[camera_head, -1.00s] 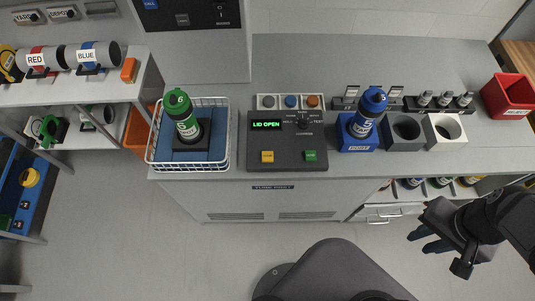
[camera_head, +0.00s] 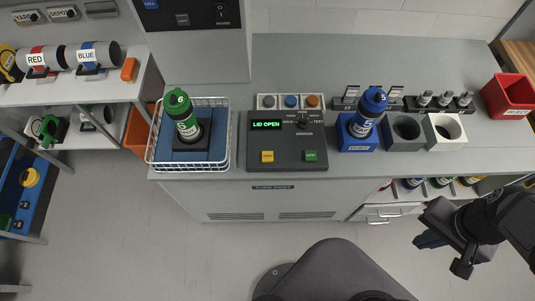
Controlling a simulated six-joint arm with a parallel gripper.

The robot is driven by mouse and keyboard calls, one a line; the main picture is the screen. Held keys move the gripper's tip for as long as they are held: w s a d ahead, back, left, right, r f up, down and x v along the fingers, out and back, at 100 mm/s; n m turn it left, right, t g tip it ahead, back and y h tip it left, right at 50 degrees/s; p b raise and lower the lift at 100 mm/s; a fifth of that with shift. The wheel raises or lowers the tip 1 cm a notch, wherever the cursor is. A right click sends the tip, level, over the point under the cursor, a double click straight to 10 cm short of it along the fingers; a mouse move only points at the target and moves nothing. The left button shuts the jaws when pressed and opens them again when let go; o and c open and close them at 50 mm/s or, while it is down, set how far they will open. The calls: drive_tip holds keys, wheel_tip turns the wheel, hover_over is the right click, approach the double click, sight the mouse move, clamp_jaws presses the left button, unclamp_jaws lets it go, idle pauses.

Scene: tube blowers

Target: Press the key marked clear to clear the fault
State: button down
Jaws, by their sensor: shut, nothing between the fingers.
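The dark control panel (camera_head: 287,160) sits on the counter. Its green display (camera_head: 267,125) reads "LID OPEN". A yellow key (camera_head: 267,157) and a green key (camera_head: 310,156) are on its front part, with a rotary knob (camera_head: 303,118) at the upper right. The key labels are too small to read, so I cannot tell which is marked clear. My gripper (camera_head: 428,240) is at the lower right, in front of the counter and well away from the panel. It is shut and empty.
A wire basket (camera_head: 227,140) with a green-topped tube (camera_head: 184,117) is left of the panel. A blue tube (camera_head: 367,110) stands in a blue block (camera_head: 358,146) to the right, beside a grey block (camera_head: 405,132) and a white block. A red bin (camera_head: 508,97) is far right.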

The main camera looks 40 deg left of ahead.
idle(0.9)
drive_tip(key=w+a+f+n+h+b, duration=0.1)
drive_tip(key=w+a+f+n+h, duration=0.15)
drive_tip(key=w+a+n, duration=0.65)
drive_tip(key=n+t+y+b, duration=0.1)
drive_tip(key=n+t+b, duration=0.2)
drive_tip(key=n+t, duration=0.95)
hover_over(264, 158)
wheel_tip(264, 158, down, 5)
drive_tip(key=n+g, duration=0.4)
drive_tip(key=shift+t, duration=0.25)
drive_tip(key=shift+f, duration=0.2)
drive_tip(key=shift+f+b, duration=2.75)
drive_tip(key=shift+f, duration=1.45)
drive_tip(key=shift+f, duration=0.1)
